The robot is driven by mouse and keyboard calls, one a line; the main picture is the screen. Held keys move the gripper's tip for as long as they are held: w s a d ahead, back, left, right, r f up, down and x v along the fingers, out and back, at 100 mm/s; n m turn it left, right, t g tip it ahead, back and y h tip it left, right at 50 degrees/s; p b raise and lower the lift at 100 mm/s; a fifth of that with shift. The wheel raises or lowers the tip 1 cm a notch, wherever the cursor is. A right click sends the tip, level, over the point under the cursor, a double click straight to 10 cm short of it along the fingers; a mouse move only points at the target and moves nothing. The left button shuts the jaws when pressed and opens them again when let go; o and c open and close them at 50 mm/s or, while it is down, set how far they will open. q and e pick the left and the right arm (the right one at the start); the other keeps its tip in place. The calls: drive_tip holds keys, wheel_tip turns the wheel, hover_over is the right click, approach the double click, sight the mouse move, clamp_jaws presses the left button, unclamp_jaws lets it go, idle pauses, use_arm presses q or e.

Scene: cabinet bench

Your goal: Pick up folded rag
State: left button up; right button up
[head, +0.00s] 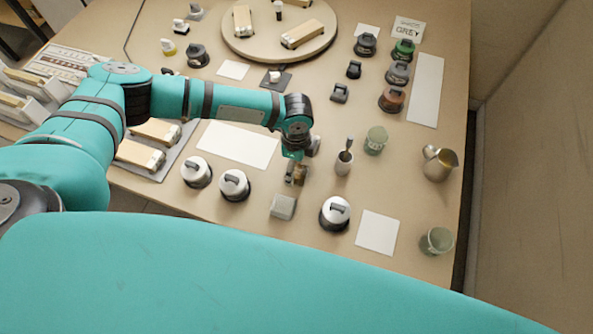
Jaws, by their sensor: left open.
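A small grey folded block that looks like the folded rag (283,207) lies on the bench near its front edge, between two silver-lidded pots. My left gripper (295,177) is just behind it, pointing down, and appears apart from it. The gripper is open, and I see nothing held in it. Its fingers are small and partly hidden by the wrist. My right gripper is not in view.
Lidded pots (234,185) and (335,214) flank the rag. A small cup with a brush (344,160), a green glass (376,140) and a brass pitcher (439,163) stand to the right. A white sheet (238,145) lies behind left.

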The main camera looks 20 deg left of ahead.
sight(296, 170)
use_arm(q)
wheel_tip(296, 170, down, 4)
drive_tip(key=shift+w+f, duration=0.1)
drive_tip(key=shift+f, duration=0.05)
drive_tip(key=shift+c, duration=0.4)
drive_tip(key=c, duration=1)
